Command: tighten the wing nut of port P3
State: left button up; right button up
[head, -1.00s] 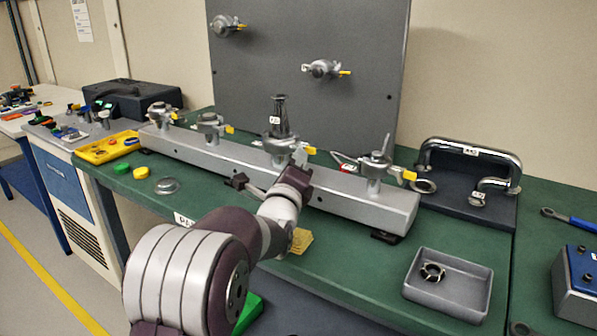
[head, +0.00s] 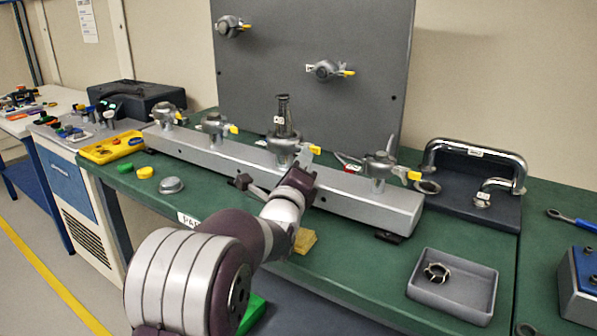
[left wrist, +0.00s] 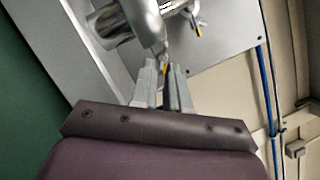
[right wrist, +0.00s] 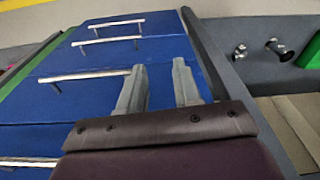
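The silver manifold bar (head: 225,155) carries several clamped ports in a row. The third from the left, taken as P3 (head: 283,147), has a dark upright fitting (head: 283,115); its small label is unreadable. My left gripper (head: 311,156) is at this port's right side. The silver clamp (left wrist: 145,22) is just beyond. My right gripper (right wrist: 158,80) is open and empty, away from the bar.
A fourth port (head: 378,168) stands right of my left gripper. A grey tray (head: 453,285) with a dark ring is at the front right. A handled block (head: 470,185) stands behind. Blue drawers (right wrist: 90,95) with bar handles are near my right gripper.

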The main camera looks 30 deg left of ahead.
pick_arm(q)
jog(key=p+v, duration=0.1)
jog(key=v, duration=1.1)
jog(key=shift+s+f, duration=0.15)
jog(key=shift+s, duration=0.1)
